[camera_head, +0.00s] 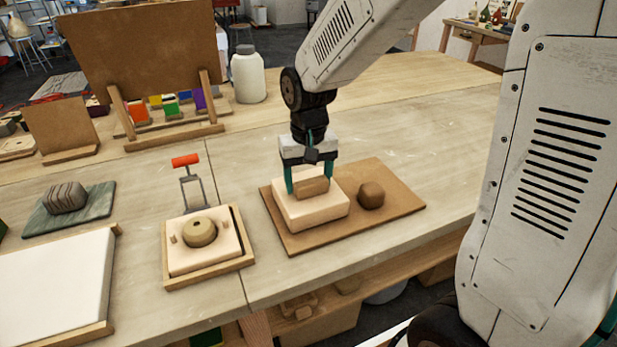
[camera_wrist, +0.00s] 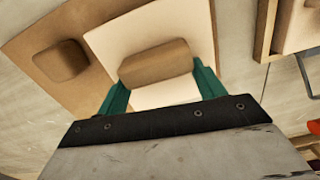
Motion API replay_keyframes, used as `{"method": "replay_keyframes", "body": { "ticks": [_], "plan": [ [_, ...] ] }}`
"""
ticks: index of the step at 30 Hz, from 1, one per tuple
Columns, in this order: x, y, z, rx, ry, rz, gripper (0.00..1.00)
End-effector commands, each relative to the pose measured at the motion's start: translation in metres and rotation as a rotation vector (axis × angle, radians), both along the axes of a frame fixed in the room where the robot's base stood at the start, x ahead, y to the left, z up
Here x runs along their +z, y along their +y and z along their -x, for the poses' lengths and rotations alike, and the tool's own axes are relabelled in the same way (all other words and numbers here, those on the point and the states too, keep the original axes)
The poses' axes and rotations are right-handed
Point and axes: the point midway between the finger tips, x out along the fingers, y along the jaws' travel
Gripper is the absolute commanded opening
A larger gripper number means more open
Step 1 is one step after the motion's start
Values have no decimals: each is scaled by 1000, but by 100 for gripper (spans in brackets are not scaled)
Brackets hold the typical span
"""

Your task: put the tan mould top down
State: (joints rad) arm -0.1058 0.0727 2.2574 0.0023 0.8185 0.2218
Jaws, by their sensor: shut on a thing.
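The tan mould top is a cream block (camera_head: 308,212) with a brown grip piece (camera_head: 312,186) on its upper face. It is at the brown board (camera_head: 272,208) in the head view; I cannot tell whether it touches the board. My gripper (camera_head: 310,190) is above it, with its teal fingers shut on the brown grip piece. In the wrist view the cream block (camera_wrist: 112,42) lies beyond my fingers (camera_wrist: 158,82), with the grip piece (camera_wrist: 155,63) between them. The block's underside is hidden.
A brown lump (camera_head: 371,195) sits on the board, right of the block. Left is a wooden tray (camera_head: 208,275) with a cream slab and round brown piece, beside a red-handled wire tool (camera_head: 185,160). A white jar (camera_head: 248,75) stands behind. The table's right side is clear.

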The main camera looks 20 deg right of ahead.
Motion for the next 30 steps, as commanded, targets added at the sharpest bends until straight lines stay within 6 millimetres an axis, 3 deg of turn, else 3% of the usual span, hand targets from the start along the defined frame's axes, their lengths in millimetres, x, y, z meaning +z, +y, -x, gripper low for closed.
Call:
{"method": "replay_keyframes", "body": {
  "ticks": [3,4,6,17,20,30],
  "plan": [
    [-2,0,0,0,-1,0,14],
    [-3,0,0,0,0,0,71],
    [-3,0,0,0,0,0,90],
    [2,0,0,0,-1,0,90],
    [14,0,-1,0,-3,-1,90],
    [85,0,-1,0,-4,-1,90]
  ]
}}
